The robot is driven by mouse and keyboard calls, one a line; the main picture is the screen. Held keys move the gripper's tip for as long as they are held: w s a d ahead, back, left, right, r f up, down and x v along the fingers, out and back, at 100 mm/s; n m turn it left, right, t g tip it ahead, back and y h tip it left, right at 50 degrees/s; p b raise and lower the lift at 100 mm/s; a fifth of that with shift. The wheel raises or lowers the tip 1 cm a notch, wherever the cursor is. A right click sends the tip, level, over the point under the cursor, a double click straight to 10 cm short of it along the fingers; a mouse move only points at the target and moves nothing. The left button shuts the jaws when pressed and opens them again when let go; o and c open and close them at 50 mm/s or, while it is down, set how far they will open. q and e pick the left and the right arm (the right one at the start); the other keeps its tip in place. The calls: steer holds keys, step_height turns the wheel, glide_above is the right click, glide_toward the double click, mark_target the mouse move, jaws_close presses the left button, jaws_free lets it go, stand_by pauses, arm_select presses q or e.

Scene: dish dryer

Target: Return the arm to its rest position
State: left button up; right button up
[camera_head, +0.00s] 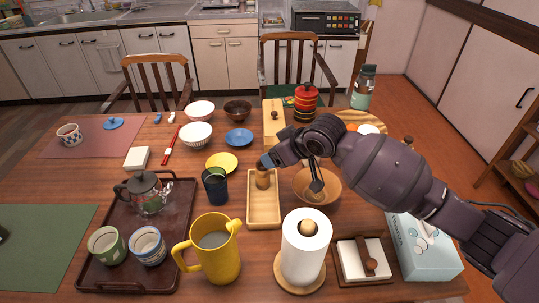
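My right arm reaches in from the right over the table. The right gripper (317,186) points down over a wooden bowl (328,197); I cannot tell whether it touches the bowl. Its fingers are small and dark, and whether they are open or shut is unclear. The blue-grey end of the arm's wrist covers the top of a small brown jar (263,180) in a long wooden tray (264,212). No held object is discernible. My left gripper is not in view.
A yellow pitcher (219,262), a paper towel roll (306,248), a wooden napkin holder (364,278) and a tissue box (427,262) stand along the front. A dark tray (183,198) holds a teapot and cups. Bowls and a red stacked container (306,103) stand farther back.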

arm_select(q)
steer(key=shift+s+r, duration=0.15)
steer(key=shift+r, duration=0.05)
arm_select(e)
steer(key=shift+v, duration=0.8)
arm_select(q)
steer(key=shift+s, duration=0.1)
